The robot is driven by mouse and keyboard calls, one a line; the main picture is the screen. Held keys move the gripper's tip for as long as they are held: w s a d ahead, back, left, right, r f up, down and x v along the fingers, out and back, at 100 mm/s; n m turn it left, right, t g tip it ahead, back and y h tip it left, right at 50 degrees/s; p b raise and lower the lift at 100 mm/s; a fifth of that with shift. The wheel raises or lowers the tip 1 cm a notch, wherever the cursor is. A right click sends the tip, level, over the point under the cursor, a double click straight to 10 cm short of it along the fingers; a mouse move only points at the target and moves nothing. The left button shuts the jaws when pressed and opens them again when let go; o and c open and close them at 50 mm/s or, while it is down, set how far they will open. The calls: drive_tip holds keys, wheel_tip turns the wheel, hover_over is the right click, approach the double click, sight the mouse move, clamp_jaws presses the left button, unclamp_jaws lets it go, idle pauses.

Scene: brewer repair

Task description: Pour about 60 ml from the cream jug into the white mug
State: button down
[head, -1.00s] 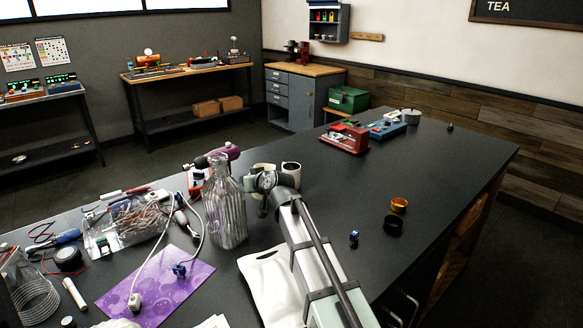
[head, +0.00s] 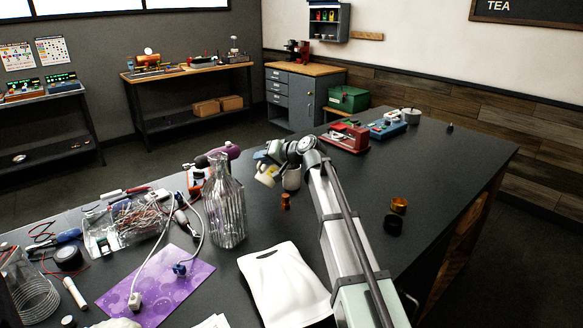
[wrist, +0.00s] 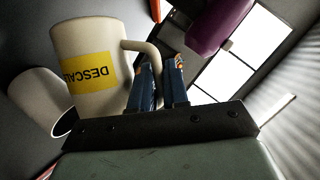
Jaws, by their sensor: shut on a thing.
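The cream jug (head: 266,176), with a yellow label, is tilted in the head view. In the wrist view the cream jug (wrist: 88,62) fills the upper left, its label reading "DESCAL". My gripper (wrist: 162,78) is shut on its handle; in the head view the gripper (head: 277,156) is partly hidden by its own arm. The white mug (head: 292,179) stands on the bench just right of the jug, its top covered by my arm. In the wrist view the white mug (wrist: 36,100) shows left of the jug, with a dark opening. No liquid stream is visible.
A ribbed glass bottle (head: 227,205) stands left of the jug. A small copper-coloured piece (head: 285,202) is in front of the mug. A white pouch (head: 283,285) lies nearer. A purple-bodied tool (head: 222,154) is behind the bottle. The bench's right side is mostly clear.

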drive_tip(key=shift+w+d+r, duration=0.15)
drive_tip(key=shift+w+r, duration=0.05)
drive_tip(key=shift+r, duration=0.2)
drive_tip(key=shift+w+d+r+m+g+y, duration=0.2)
drive_tip(key=shift+r+m+g, duration=0.05)
drive_tip(key=shift+r+m, duration=0.15)
drive_tip(key=shift+w+d+r+m+g+y, duration=0.15)
drive_tip(key=shift+r+m+g+y, duration=0.1)
drive_tip(key=shift+m, duration=0.15)
drive_tip(key=shift+w+d+r+m+y+p, duration=0.45)
drive_tip(key=shift+w+d+r+m, duration=0.05)
drive_tip(key=shift+w+r+m, duration=0.1)
idle(2.2)
drive_tip(key=s+f+n, duration=0.1)
drive_tip(key=s+a+f+n+h, duration=0.1)
drive_tip(key=f, duration=0.1)
drive_tip(key=s+a+f+n+t+h, duration=0.1)
drive_tip(key=shift+a+f+n, duration=0.15)
drive_tip(key=shift+n, duration=0.15)
drive_tip(key=shift+w, duration=0.1)
drive_tip(key=shift+s+a+f+n+t+h, duration=0.3)
drive_tip(key=shift+s+a+f+n+h, duration=0.1)
drive_tip(key=shift+f, duration=0.2)
